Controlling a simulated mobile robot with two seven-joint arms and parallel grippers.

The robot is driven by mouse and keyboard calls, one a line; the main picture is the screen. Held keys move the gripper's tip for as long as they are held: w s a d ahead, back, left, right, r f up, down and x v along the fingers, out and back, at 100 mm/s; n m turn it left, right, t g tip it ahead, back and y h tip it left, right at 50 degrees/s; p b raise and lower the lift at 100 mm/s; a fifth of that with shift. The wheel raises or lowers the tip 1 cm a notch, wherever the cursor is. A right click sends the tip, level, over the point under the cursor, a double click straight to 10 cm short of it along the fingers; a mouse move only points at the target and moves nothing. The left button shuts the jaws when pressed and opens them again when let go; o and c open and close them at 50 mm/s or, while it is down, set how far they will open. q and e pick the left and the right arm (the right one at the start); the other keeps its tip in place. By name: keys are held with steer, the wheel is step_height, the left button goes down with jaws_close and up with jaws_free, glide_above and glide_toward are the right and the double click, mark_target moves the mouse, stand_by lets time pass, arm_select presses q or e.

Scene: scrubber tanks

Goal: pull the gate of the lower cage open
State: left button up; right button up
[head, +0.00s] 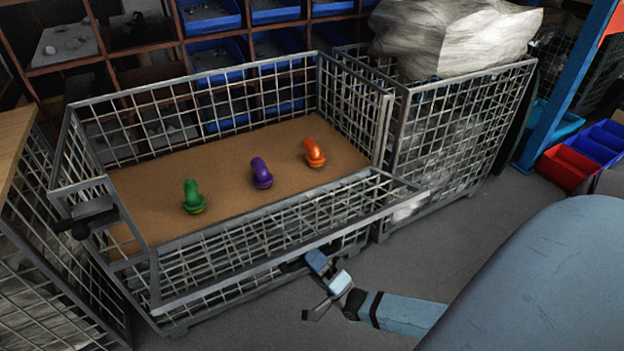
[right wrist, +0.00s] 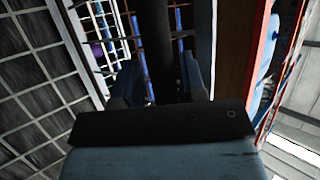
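The lower cage (head: 104,100) is a grey wire-mesh box with a brown floor. Its front gate (head: 290,240) is swung outward and down from the front opening, tilted toward me. My right gripper (head: 328,272) is at the outer edge of the gate, near its middle, by a small dark part. In the right wrist view a dark bar (right wrist: 155,45) runs between the fingers of my right gripper (right wrist: 163,85). I cannot tell whether they clamp it. My left gripper is not in view.
Green (head: 193,195), purple (head: 261,172) and orange (head: 314,152) objects stand on the cage floor. Another mesh cage (head: 460,130) with a wrapped load (head: 455,35) adjoins on the right. Blue bins (head: 217,55) fill the shelf behind. Grey floor (head: 440,245) is clear at the front right.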

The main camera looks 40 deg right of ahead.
steer(key=shift+o, duration=0.5)
steer(key=shift+s+a, duration=0.1)
steer(key=shift+f, duration=0.1)
steer(key=shift+s+f, duration=0.15)
steer(key=shift+s, duration=0.1)
arm_select(q)
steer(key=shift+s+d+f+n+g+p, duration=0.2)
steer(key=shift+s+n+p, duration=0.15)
steer(key=shift+p, duration=0.2)
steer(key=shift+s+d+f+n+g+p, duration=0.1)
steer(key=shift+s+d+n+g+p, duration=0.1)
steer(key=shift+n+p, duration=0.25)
arm_select(e)
steer(key=v, duration=1.3)
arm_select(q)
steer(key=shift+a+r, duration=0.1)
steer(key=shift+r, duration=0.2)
